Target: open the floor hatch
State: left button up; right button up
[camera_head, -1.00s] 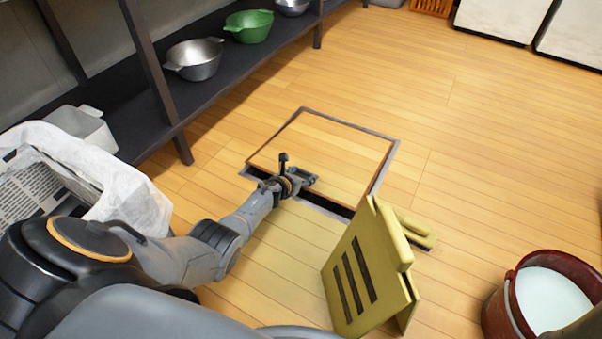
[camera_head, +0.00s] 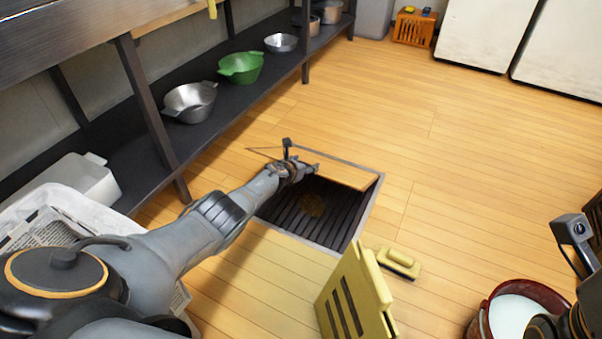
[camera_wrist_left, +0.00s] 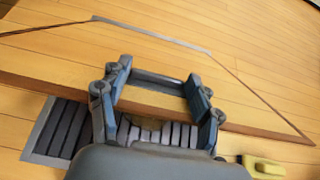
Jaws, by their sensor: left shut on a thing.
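The floor hatch is a wooden panel (camera_head: 347,174) matching the floor. In the head view it shows as a narrow strip at the far side of its grey-framed opening, and dark slats (camera_head: 325,220) are exposed below. In the left wrist view the panel (camera_wrist_left: 230,95) spreads out ahead, its thick near edge crossing under the fingers. My left gripper (camera_head: 312,168) is shut on the panel near that edge; its fingers also show in the left wrist view (camera_wrist_left: 158,82). The exact contact is partly hidden. My right arm shows only partly at the right edge, its fingers unclear.
A yellow folding sign (camera_head: 350,295) stands near the opening, with a yellow block-like object (camera_head: 400,262) beside it. A red bucket (camera_head: 490,312) of white liquid stands at lower right. A dark shelf (camera_head: 225,100) with bowls runs along the left.

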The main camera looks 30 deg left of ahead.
pick_arm(q)
jog(key=shift+w+d+r, duration=0.15)
jog(key=shift+w+r, duration=0.2)
jog(key=shift+r, duration=0.05)
jog(key=o, duration=1.7)
jog(key=shift+f, duration=0.1)
jog(key=shift+s+f, duration=0.1)
jog(key=shift+s, duration=0.05)
